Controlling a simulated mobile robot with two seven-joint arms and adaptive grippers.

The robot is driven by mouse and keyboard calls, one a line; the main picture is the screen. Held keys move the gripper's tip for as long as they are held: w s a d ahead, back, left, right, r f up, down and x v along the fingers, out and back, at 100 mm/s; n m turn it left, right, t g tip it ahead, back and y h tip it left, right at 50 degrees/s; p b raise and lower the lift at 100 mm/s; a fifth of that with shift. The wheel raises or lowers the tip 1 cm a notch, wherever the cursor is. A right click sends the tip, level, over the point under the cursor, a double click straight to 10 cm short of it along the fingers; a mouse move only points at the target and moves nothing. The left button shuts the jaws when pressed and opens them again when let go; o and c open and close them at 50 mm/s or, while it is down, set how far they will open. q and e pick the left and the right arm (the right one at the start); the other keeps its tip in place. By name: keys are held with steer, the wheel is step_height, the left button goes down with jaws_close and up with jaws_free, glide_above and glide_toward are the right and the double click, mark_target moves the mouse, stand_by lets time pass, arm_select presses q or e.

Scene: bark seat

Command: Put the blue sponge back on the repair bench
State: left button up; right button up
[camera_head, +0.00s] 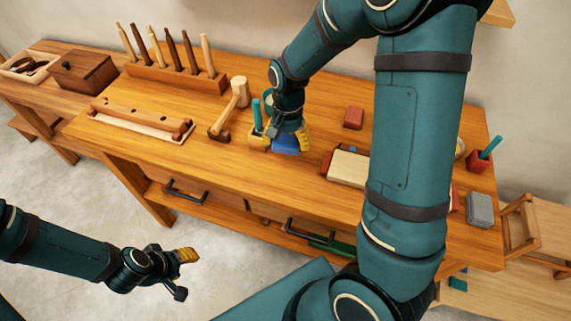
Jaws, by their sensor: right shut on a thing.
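The blue sponge (287,146) is in my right gripper (284,138), over the middle of the wooden repair bench (240,151). The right gripper points down and is shut on the sponge, with its yellow fingertips beside it. I cannot tell whether the sponge touches the bench top. My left gripper (185,273) is low at the left, in front of the bench and away from it; its fingers are apart and empty.
A mallet (231,108) and a small holder with a green tool stand left of the sponge. A cream block (348,168) and a red block (353,118) lie to its right. A rack of wooden-handled tools (178,79) stands at the back. My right arm hides part of the bench.

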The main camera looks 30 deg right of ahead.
steer(key=shift+d+r+m, duration=0.3)
steer(key=shift+d+m, duration=0.15)
steer(key=shift+m, duration=0.05)
steer(key=b, duration=0.1)
glide_above(289, 168)
steer(key=f, duration=0.5)
steer(key=shift+w+d+f, duration=0.1)
steer(key=shift+d, duration=0.1)
steer(key=shift+f+b, duration=0.45)
steer(key=shift+f, duration=1.8)
steer(key=shift+f, duration=0.15)
steer(key=o, duration=1)
